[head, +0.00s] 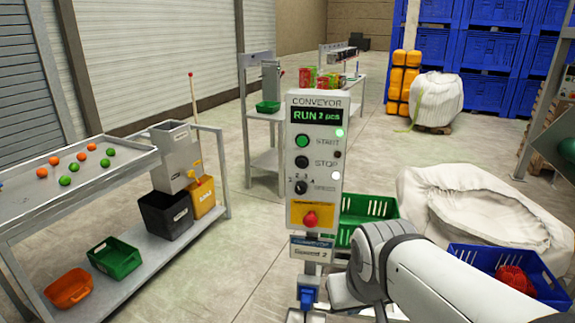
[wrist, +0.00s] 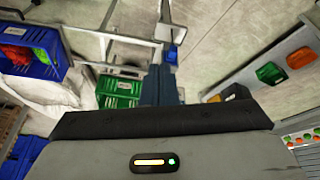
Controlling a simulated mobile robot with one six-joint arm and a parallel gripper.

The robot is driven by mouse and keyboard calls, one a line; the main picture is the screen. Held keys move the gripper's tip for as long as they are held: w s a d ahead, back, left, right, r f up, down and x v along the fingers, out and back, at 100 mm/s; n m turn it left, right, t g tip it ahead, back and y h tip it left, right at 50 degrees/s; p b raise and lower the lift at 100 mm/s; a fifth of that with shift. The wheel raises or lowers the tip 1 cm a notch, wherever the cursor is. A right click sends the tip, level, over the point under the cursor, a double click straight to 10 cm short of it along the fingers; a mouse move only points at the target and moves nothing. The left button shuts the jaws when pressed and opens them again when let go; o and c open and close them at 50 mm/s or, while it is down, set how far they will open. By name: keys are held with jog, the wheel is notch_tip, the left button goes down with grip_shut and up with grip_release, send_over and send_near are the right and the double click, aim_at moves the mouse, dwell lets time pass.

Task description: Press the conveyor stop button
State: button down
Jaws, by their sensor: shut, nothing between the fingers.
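The conveyor control panel (head: 291,180) stands on a post in the middle of the head view, facing me. Its display (head: 317,116) reads "RUN 2 pcs". The stop button (head: 302,162) is a dark round button beside the word STOP. It sits below the green start button (head: 302,141) and above the speed knob (head: 301,187). A red mushroom button (head: 311,219) is on a yellow plate lower down. My gripper (wrist: 162,74) shows in the wrist view with its dark blue fingers together and empty. My arm is low right of the panel in the head view; the fingertips cannot be made out there.
A green crate (head: 362,212) stands behind the panel. A white bulk bag (head: 480,210) and a blue crate (head: 470,250) with red net bags are at the right. A sorting table (head: 110,178) with orange and green balls is at the left. Floor is clear between table and panel.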

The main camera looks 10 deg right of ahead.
aim_at(302, 163)
jog(key=w+d+r+n+t+b, duration=0.1)
jog(key=w+r+n+t, duration=0.25)
jog(key=w, duration=0.45)
jog(key=w+d+r+n+t+b, duration=0.1)
jog(key=w+r+n+t, duration=0.1)
jog(key=w+t, duration=0.45)
jog(key=w+a+r+n+t+y+b, duration=0.1)
jog(key=w+a+r+n+y, duration=0.4)
jog(key=a+n+y, duration=0.3)
jog(key=shift+w+a+r+n, duration=0.35)
jog(key=shift+w+a+n, duration=0.35)
jog(key=shift+a+n, duration=0.15)
jog(key=shift+w+d+p, duration=0.2)
jog(key=shift+w+d, duration=0.25)
jog(key=shift+w, duration=0.95)
jog(key=shift+w+d+p, duration=0.15)
jog(key=shift+w+d, duration=0.35)
jog(key=shift+w, duration=0.9)
jog(key=shift+w+d+p, duration=0.2)
jog(key=shift+w+d, duration=0.25)
jog(key=shift+w, duration=0.95)
jog(key=shift+w+d, duration=0.1)
jog(key=shift+w, duration=0.3)
